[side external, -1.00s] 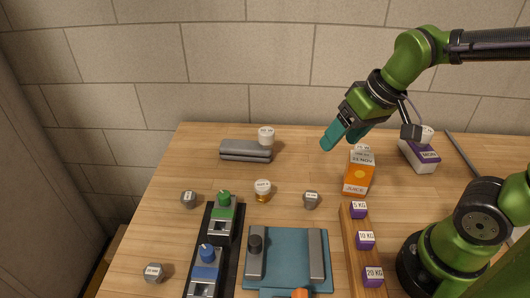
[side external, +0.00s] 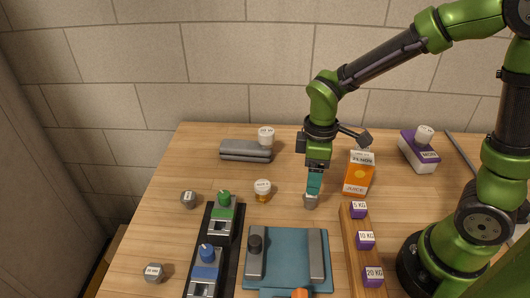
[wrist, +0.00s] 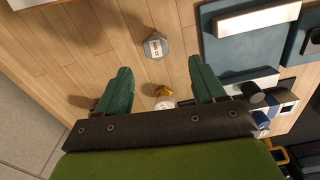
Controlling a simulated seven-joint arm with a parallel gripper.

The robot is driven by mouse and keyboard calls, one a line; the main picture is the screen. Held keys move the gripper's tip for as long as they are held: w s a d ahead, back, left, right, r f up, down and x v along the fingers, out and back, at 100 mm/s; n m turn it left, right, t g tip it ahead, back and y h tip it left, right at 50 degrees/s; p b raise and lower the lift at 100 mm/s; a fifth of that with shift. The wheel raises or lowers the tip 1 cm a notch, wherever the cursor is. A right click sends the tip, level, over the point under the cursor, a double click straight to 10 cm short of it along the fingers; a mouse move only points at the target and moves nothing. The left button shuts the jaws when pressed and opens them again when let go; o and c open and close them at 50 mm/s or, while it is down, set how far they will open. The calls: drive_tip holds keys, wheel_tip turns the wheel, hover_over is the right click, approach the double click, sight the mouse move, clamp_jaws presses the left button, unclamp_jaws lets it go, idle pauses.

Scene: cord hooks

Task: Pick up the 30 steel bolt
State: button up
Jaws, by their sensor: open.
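Three grey hexagonal steel bolts with small white labels lie on the table in the side view: one below my gripper (side external: 311,202), one at the left (side external: 188,199), and one at the front left (side external: 154,272). The labels are too small to read surely, so I cannot tell which is the 30. My gripper (side external: 314,192) points down with its teal fingers just above the first bolt, seeming to overlap its top. In the wrist view, my gripper (wrist: 160,64) is open and empty, and a labelled bolt (wrist: 155,46) lies just beyond the fingertips, roughly centred between them.
An orange juice carton (side external: 358,176) stands close right of my gripper. A wooden rack with purple weights (side external: 365,240), a blue tray (side external: 288,281) and a black strip with green and blue pieces (side external: 225,222) lie in front.

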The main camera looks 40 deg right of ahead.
sight(311, 201)
drive_tip(key=f, duration=0.8)
drive_tip(key=shift+d+f, duration=0.3)
drive_tip(key=c, duration=1.1)
